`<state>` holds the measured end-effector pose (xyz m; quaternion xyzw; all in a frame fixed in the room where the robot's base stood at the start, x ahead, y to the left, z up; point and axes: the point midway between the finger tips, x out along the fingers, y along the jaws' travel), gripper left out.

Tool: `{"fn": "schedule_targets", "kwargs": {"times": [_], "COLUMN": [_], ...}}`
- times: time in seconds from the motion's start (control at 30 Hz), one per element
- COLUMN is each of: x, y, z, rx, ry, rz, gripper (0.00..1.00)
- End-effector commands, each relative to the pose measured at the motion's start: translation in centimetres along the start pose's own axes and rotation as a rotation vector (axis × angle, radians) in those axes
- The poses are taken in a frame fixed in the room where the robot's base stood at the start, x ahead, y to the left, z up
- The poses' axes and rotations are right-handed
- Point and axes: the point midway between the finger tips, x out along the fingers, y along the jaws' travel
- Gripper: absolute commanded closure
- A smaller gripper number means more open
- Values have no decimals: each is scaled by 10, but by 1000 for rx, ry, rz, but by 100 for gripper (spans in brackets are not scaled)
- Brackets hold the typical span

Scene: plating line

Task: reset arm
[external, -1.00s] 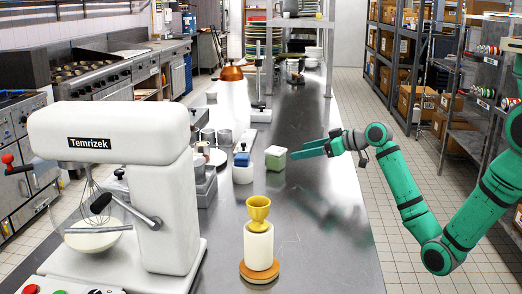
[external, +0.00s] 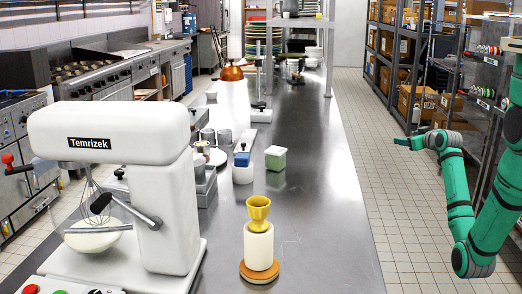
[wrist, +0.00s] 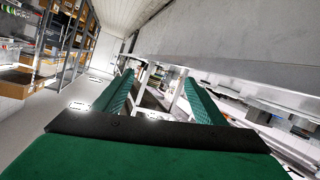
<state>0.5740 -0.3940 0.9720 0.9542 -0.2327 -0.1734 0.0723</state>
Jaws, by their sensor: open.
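My green gripper (external: 402,142) is in the external view, to the right of the steel counter (external: 330,215) and above the tiled floor. It points left and is clear of the counter's right edge. In the wrist view my gripper (wrist: 158,88) shows two green fingers spread wide apart with nothing between them. The counter's steel side fills the upper right of that view.
On the counter stand a yellow goblet (external: 259,209) on a white cylinder (external: 259,247), a pale green box (external: 275,158), a blue-topped container (external: 242,170) and a white mixer (external: 115,180). Shelves with boxes (external: 409,105) stand behind my arm.

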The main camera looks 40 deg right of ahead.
Motion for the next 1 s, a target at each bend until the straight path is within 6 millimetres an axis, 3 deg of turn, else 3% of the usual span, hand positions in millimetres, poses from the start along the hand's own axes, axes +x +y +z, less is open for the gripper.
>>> {"fn": "schedule_targets", "kwargs": {"times": [0.1, 0.2, 0.37, 0.53, 0.67, 0.87, 1.0], "x": [-8, -18, -31, -42, -52, -85, -119], "y": [36, 58, 57, 33, 1, -68, -115], "z": [17, 35, 60, 81, 98, 130, 151], "rx": [5, 10, 20, 30, 42, 60, 73], "ry": [-9, -15, -14, -7, 1, 19, 34], "rz": [74, 130, 165, 160, 135, 66, 9], "gripper": [35, 35, 35, 35, 35, 35, 35]}}
